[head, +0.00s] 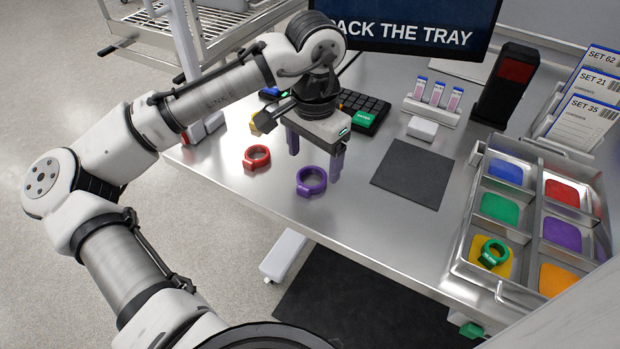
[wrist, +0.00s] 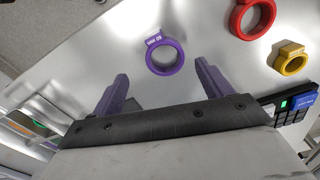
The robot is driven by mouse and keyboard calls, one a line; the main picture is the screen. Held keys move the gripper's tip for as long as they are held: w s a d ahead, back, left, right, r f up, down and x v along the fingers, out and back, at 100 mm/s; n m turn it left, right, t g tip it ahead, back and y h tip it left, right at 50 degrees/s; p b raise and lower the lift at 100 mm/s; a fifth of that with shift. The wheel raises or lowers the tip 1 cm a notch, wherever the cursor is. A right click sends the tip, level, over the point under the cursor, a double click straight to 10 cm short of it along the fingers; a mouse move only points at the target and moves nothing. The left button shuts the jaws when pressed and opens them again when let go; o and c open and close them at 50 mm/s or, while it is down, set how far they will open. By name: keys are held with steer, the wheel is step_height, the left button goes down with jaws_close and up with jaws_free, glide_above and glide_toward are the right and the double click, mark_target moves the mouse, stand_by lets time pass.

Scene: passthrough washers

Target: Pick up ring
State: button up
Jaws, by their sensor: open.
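A purple ring (head: 311,181) with a small tab lies flat on the steel table. In the wrist view the purple ring (wrist: 165,57) is ahead of the fingertips, about midway between them sideways. A red ring (head: 257,157) lies to its left on the table, and it also shows in the wrist view (wrist: 252,17). A yellow ring (wrist: 291,58) lies beyond the red one, mostly hidden in the head view. A green ring (head: 492,253) sits in the tray's yellow compartment. My gripper (head: 315,162) is open and empty, with purple fingers pointing down just behind the purple ring.
The tray (head: 470,268) with coloured compartments stands at the right. A dark mat (head: 412,172), a keypad (head: 363,110), a vial rack (head: 431,108) and a screen (head: 410,22) stand behind. The table's front edge is close to the rings.

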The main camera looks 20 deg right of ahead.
mark_target(310, 184)
steer(key=f, duration=0.2)
steer(key=f+p, duration=0.1)
steer(key=shift+w+a+f, duration=0.2)
steer(key=shift+w+f, duration=0.1)
steer(key=shift+f, duration=0.65)
steer(key=c, duration=1.1)
steer(key=shift+o, duration=0.2)
steer(key=shift+r, duration=0.1)
